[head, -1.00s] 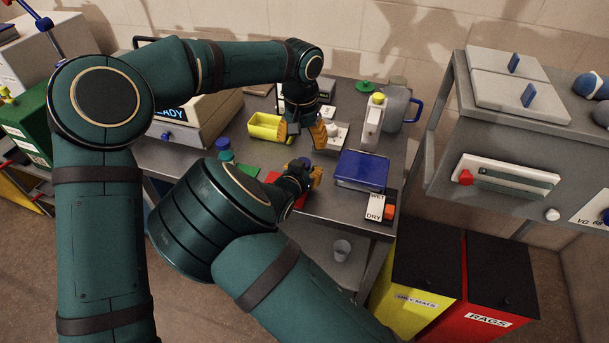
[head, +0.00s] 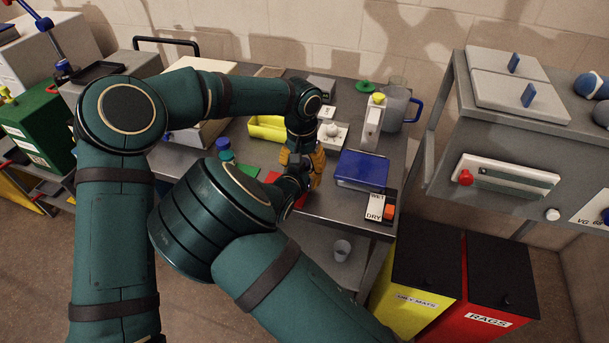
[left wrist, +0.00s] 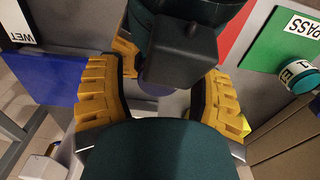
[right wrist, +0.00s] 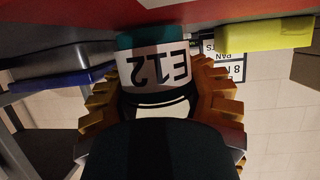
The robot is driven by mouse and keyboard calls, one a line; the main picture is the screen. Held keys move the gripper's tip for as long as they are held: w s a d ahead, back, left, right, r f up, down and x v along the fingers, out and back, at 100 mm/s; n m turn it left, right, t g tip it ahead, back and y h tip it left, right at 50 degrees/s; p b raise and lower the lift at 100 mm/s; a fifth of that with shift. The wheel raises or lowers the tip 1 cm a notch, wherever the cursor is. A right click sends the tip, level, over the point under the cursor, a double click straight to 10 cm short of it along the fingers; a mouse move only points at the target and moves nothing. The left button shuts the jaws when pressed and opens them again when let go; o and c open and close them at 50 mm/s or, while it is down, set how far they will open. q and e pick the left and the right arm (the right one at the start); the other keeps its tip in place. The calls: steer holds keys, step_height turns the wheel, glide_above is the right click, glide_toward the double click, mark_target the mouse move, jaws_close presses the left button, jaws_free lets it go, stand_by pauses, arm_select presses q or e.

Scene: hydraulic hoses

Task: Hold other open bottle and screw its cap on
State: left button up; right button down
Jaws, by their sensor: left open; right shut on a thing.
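A bottle (right wrist: 155,72) with a teal body and a white E12 label sits between the fingers of my right gripper (right wrist: 160,95), which is shut on it. The bottle is just over or on a red mat (right wrist: 50,22); I cannot tell which. My left gripper (head: 301,160) is open, directly above the right gripper (head: 298,180) in the head view. In the left wrist view, a blue-purple round thing (left wrist: 157,89), perhaps the cap, shows partly between the open left fingers (left wrist: 158,100). Whether it sits on the bottle is hidden.
Another bottle (left wrist: 299,77) with a blue top stands on the green PASS mat (left wrist: 285,35). A yellow bin (head: 266,128) lies behind my grippers. A blue box (head: 361,170) and a WET/DRY sign (head: 376,207) are to their right. A white dispenser (head: 374,122) stands behind.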

arm_select(q)
jaws_close()
steer(key=m, duration=0.3)
stand_by(0.3)
steer(key=shift+c, duration=0.3)
jaws_free()
